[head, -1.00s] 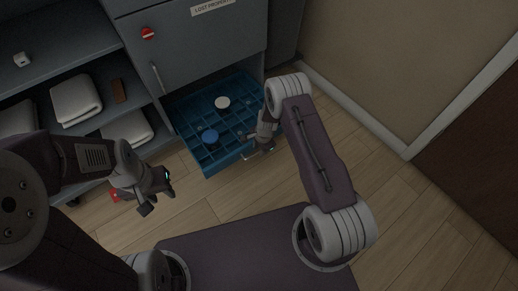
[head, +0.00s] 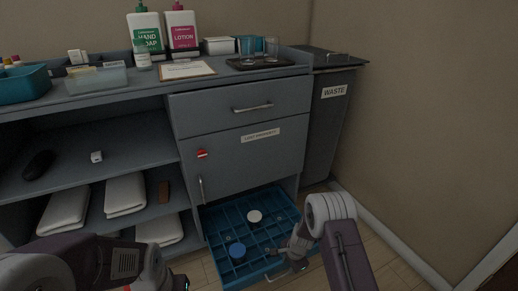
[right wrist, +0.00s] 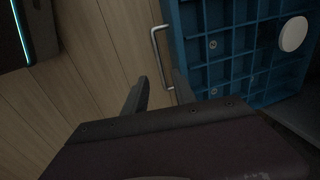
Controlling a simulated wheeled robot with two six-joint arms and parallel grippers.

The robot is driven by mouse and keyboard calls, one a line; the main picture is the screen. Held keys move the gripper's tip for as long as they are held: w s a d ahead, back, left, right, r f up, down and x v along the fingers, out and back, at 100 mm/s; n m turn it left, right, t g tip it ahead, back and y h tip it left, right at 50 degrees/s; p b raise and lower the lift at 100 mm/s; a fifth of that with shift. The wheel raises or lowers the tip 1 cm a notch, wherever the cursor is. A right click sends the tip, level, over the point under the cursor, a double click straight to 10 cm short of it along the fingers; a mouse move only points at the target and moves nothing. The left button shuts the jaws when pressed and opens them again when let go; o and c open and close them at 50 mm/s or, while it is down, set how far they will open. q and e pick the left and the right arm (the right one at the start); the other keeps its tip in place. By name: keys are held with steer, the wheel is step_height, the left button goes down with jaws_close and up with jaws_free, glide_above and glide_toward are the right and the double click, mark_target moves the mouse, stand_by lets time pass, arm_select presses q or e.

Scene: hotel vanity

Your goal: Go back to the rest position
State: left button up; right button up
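My right gripper (head: 284,256) is over the front edge of the open blue drawer (head: 222,213), near its handle.
The grey vanity (head: 250,152) holds bottles, a clipboard (head: 188,70) and a tray with glasses on top. Folded towels (head: 125,194) lie on the lower shelf. A waste bin (head: 331,120) stands at the right by the wall. Wooden floor is free in front of the drawer.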

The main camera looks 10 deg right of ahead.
steer(key=w+r+t, duration=0.1)
steer(key=w+r, duration=0.1)
steer(key=r, duration=0.5)
steer(key=w+r+t, duration=0.2)
steer(key=w+r, duration=0.1)
steer(key=r, duration=0.4)
steer(key=s+r+n, duration=0.3)
steer(key=s+r, duration=0.2)
steer(key=r, duration=0.3)
steer(key=s+d+r+n+g+p, duration=0.1)
steer(key=s+r+n+g+p, duration=0.2)
steer(key=s+n, duration=1.25)
steer(key=s+r+m+p, duration=0.2)
steer(key=r+p, duration=1.5)
steer(key=p, duration=0.1)
steer(key=s+r+m+p, duration=0.2)
steer(key=r+p, duration=1.6)
steer(key=shift+s+r+m+g+h, duration=0.3)
steer(key=shift+m+g, duration=0.05)
steer(key=shift+g, duration=0.05)
